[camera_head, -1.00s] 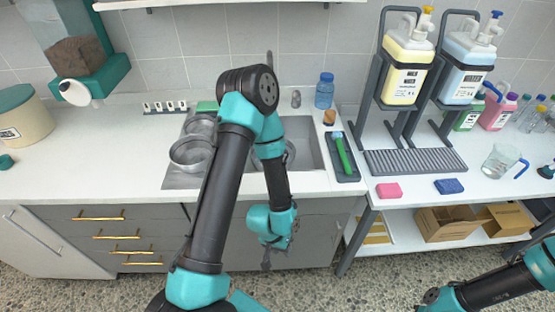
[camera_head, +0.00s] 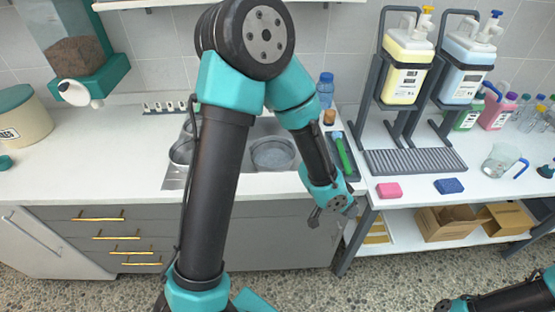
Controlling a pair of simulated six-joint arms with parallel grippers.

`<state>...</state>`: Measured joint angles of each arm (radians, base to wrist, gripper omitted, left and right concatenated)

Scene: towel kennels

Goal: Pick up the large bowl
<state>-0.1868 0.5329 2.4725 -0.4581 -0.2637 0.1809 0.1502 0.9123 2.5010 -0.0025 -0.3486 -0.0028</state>
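A round metal bowl (camera_head: 273,154) sits in the right basin of the sink, in plain view. Another metal bowl (camera_head: 181,152) at the left side of the sink is mostly hidden behind my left arm, so I cannot compare their sizes fully. My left gripper (camera_head: 326,213) hangs in front of the counter's front edge, right of and nearer than the basin bowl. It touches no bowl and holds nothing that I can see; its finger opening is unclear. My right gripper is not in view; only part of that arm shows at the bottom right.
A dark tray with a green-handled brush (camera_head: 343,154) and a blue bottle (camera_head: 325,90) stand right of the sink. A pink sponge (camera_head: 389,190) and a blue sponge (camera_head: 449,186) lie farther right, below the dispenser rack (camera_head: 415,162). The left counter is largely clear.

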